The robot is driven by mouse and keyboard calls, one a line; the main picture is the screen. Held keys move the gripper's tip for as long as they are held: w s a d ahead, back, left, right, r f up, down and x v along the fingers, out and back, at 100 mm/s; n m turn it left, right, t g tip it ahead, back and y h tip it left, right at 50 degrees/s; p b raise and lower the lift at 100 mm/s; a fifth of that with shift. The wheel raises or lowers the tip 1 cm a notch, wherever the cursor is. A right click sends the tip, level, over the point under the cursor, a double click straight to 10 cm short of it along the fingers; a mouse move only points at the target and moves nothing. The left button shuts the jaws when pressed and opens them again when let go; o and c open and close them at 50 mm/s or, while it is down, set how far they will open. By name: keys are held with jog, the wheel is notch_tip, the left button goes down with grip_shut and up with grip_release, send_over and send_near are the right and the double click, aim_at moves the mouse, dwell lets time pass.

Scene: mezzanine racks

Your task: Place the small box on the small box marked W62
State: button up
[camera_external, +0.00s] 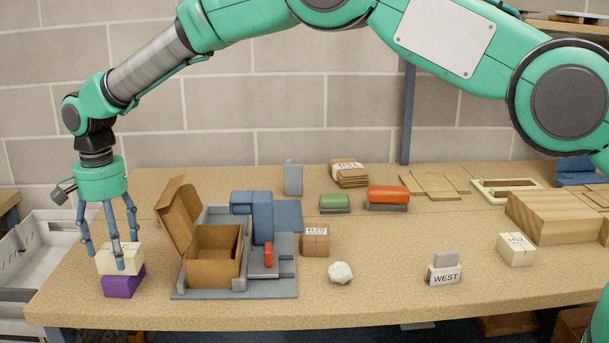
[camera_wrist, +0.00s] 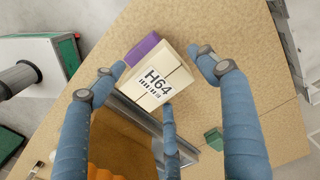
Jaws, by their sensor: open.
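A small cream box (camera_external: 105,265) rests on a purple box (camera_external: 123,284) at the left end of the bench. In the wrist view the cream box (camera_wrist: 162,77) reads H64, and the purple box (camera_wrist: 142,48) shows at its edge. My gripper (camera_external: 114,256) is open, with its fingers down around the cream box. Contact cannot be told. Another small cream box (camera_external: 516,250) lies at the right; its label looks like H52. A small brown box (camera_external: 315,243) has a label I cannot read surely. I see no W62 marking; the purple box's marking is hidden.
An open cardboard box (camera_external: 212,262) stands on a grey fixture (camera_external: 262,289) just right of my gripper. A white faceted lump (camera_external: 340,272) and a WEST sign (camera_external: 444,276) stand on the front bench. Bare bench lies between them. Green and red blocks stand behind.

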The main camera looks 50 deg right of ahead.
notch_tip(320, 180, up, 10)
dwell(0.5)
jog(key=shift+r, duration=0.1)
dwell(0.4)
